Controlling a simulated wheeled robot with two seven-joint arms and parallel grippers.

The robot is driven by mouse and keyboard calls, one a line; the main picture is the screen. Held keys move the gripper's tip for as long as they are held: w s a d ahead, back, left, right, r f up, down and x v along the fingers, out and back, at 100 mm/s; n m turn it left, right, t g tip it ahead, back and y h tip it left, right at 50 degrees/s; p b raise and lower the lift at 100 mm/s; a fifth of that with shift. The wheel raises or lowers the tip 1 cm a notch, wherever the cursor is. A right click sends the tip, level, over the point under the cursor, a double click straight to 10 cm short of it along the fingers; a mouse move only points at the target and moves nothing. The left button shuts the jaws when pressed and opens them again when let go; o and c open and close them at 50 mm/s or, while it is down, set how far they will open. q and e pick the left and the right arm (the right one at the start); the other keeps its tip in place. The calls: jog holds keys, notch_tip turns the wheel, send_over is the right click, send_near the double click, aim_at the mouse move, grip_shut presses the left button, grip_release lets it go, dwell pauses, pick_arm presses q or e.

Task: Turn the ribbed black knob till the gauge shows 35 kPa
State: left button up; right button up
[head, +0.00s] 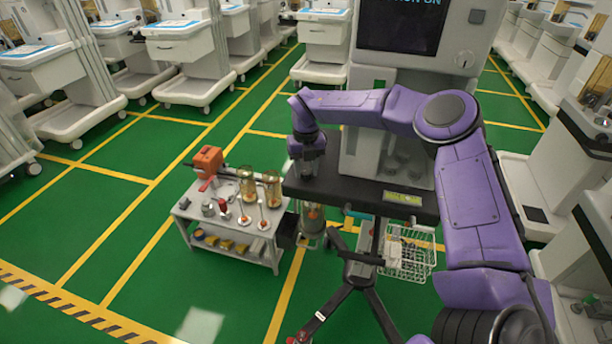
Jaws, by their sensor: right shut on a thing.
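My right gripper (308,165) reaches in from the right over the left end of the black cart shelf (350,195), pointing down. It is shut on what I take to be the ribbed black knob, which the gripper and wrist mostly hide. The ribbing cannot be made out. The gauge face and its reading cannot be made out either. A clear jar with orange contents (312,217) hangs below the left end of the shelf. My left gripper is not in view.
A low grey table (238,240) left of the cart holds an orange box (208,160), amber cylinders (247,185) and small parts. A white wire basket (407,255) hangs under the shelf. More carts line both sides; green floor is open at left.

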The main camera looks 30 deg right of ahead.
aim_at(306, 171)
jog(key=m+b, duration=0.3)
jog(key=shift+f+m, duration=0.25)
jog(key=shift+m, duration=0.05)
jog(key=shift+r+m+b, duration=0.15)
jog(key=shift+m+b, duration=1)
jog(key=shift+m, duration=0.35)
jog(key=o, duration=1.1)
jog(key=shift+c, duration=0.2)
notch_tip(306, 171, up, 11)
jog(key=shift+f, duration=0.2)
jog(key=shift+f, duration=0.1)
